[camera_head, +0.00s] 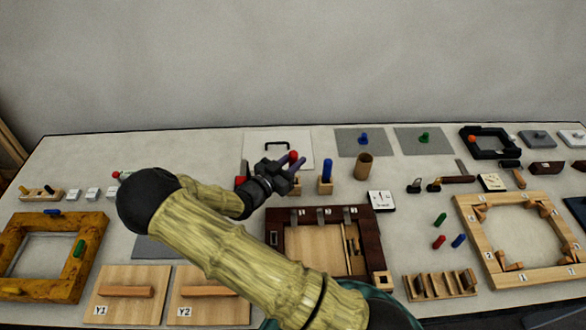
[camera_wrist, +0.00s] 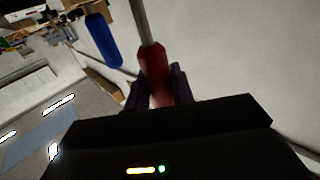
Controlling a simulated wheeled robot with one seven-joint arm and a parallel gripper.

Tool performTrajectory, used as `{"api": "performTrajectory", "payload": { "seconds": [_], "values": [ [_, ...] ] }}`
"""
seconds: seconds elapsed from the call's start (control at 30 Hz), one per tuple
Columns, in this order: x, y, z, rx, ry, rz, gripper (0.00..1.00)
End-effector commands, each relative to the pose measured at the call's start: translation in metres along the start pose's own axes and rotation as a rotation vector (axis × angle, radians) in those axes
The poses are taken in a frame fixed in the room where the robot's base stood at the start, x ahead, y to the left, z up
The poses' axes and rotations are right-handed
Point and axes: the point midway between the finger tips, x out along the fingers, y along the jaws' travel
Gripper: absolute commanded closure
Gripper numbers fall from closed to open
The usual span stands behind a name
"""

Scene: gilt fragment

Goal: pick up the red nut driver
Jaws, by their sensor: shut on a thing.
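The red nut driver (camera_wrist: 153,65) has a red handle and a thin metal shaft. In the wrist view my gripper (camera_wrist: 160,88) is shut on its handle, with one dark finger on each side. In the head view my gripper (camera_head: 291,165) is left of the middle of the table, and the red handle end (camera_head: 293,156) shows at its fingers. The rest of the driver is hidden there.
A blue-handled driver (camera_head: 326,170) stands upright in a small wooden block close to the right; it also shows in the wrist view (camera_wrist: 103,40). A brown cup (camera_head: 364,167) stands further right. A dark wooden frame (camera_head: 293,214) lies in front.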

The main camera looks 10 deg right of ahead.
Motion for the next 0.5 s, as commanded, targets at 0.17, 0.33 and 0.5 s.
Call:
{"api": "performTrajectory", "payload": {
  "seconds": [0.17, 0.33, 0.5],
  "values": [
    [0.0, 0.0, -0.03, 0.004, -0.002, 0.001, 1.0],
    [0.0, 0.0, -0.053, 0.004, -0.001, 0.001, 1.0],
    [0.0, 0.001, -0.063, 0.0, 0.0, 0.001, 1.0]
  ]
}}
